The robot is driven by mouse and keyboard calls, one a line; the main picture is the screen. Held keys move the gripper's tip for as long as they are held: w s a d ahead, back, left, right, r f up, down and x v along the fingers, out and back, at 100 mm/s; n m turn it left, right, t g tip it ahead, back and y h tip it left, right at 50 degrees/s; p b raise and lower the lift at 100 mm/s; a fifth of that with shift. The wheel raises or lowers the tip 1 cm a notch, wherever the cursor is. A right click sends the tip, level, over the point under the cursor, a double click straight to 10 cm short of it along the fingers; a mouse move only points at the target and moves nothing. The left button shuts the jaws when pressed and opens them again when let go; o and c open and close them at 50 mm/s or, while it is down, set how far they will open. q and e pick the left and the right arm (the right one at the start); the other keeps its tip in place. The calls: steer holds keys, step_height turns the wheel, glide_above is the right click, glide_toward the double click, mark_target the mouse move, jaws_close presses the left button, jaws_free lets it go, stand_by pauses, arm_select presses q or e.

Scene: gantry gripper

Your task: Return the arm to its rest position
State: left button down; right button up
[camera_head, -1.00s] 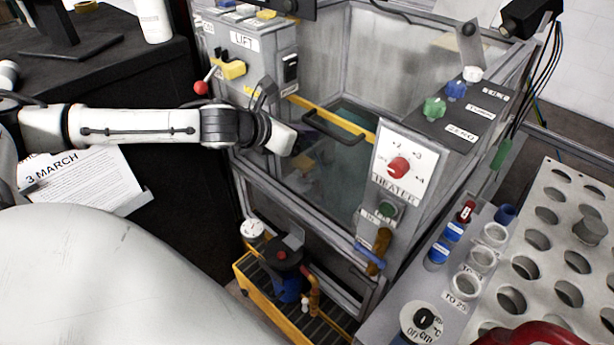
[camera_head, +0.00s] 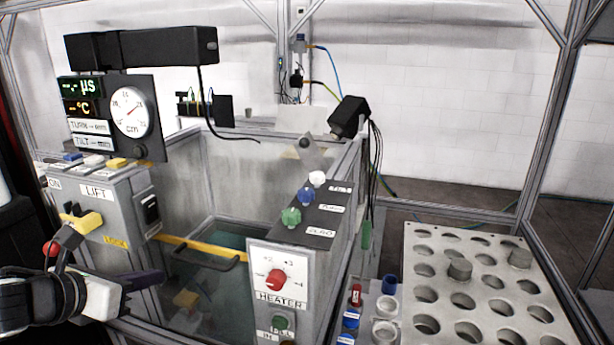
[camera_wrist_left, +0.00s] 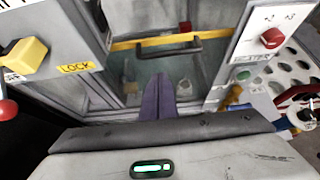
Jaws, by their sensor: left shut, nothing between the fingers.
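My left arm comes in at the lower left of the head view. Its left gripper (camera_head: 145,280) has dark purple fingers, pressed together with nothing between them, in front of the tank's near side. In the left wrist view the left gripper (camera_wrist_left: 166,82) points toward a yellow bar (camera_wrist_left: 124,45) with a dark handle (camera_wrist_left: 168,50); the fingertips show below the handle. The gap between them is hard to judge. My right arm and gripper are not in view.
The LIFT panel (camera_head: 97,207) with a yellow lever (camera_head: 83,222) and red ball (camera_head: 51,249) stands close to my left arm. The HEATER panel (camera_head: 279,280) is to the right. A holed rack (camera_head: 480,325) lies at lower right. Gauges stand behind the LIFT panel.

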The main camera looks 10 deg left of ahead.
arm_select(q)
steer(key=s+d+f+n+g+h, duration=0.1)
steer(key=s+d+f+n+h, duration=0.1)
steer(key=d+f+n, duration=0.55)
steer(key=s+d+f+n+h, duration=0.2)
steer(key=d+f+n, duration=0.4)
steer(key=d+f, duration=0.25)
steer(key=s+d+f+n+g+y, duration=0.1)
steer(key=s+d+f+n, duration=0.1)
steer(key=s+f+n, duration=0.6)
steer(key=s+d+f+n+g+y, duration=0.1)
steer(key=s+d+f+n+y, duration=0.1)
steer(key=s+f+n, duration=0.6)
step_height(320, 180, down, 2)
steer(key=n, duration=0.5)
steer(key=shift+s+d, duration=0.25)
steer(key=shift+d, duration=0.15)
